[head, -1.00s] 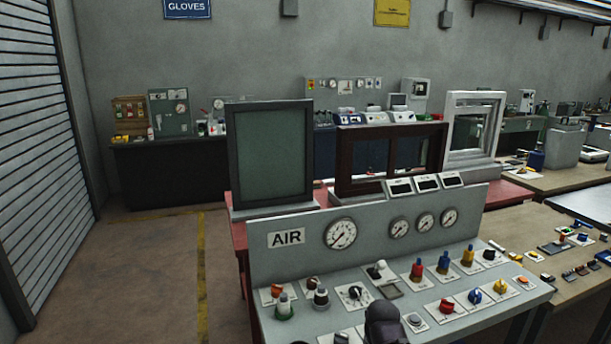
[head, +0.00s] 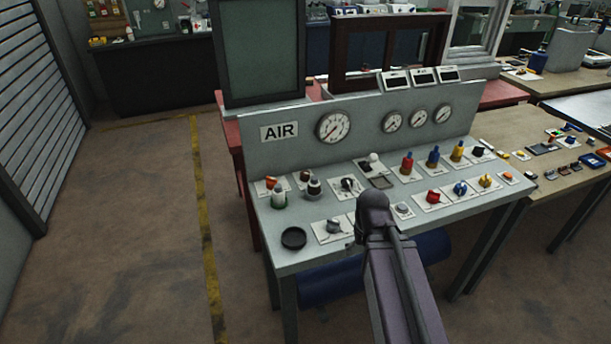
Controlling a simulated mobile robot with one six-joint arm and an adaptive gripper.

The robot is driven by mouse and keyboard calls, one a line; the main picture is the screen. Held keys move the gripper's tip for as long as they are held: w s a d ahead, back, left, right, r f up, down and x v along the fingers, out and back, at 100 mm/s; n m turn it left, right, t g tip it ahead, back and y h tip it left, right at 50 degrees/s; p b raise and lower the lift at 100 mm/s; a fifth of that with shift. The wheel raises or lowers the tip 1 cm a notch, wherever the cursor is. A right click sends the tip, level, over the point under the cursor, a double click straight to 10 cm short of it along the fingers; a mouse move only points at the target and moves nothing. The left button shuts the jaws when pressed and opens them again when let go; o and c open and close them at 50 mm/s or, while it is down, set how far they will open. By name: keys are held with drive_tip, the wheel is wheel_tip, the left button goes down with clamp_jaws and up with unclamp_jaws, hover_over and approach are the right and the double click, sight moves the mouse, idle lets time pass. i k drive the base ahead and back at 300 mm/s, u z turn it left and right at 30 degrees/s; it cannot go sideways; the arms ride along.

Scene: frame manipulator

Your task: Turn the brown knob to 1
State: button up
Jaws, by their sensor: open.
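The brown knob (head: 304,176) appears to be the small brown one on a pale plate in the back row of the grey control panel (head: 290,235). It stands behind a black-and-white knob (head: 313,187) that partly covers it. Its pointer and scale marks are too small to read. My arm rises from the bottom of the view in front of the panel, its bend over the front row of controls. My gripper does not show in this view.
Gauges (head: 333,127) line the upright back. Free floor (head: 150,230) lies to the left.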

sight(304, 174)
drive_tip(key=k, duration=1.35)
drive_tip(key=z, duration=0.4)
drive_tip(key=i, duration=1.75)
drive_tip(key=u, duration=0.45)
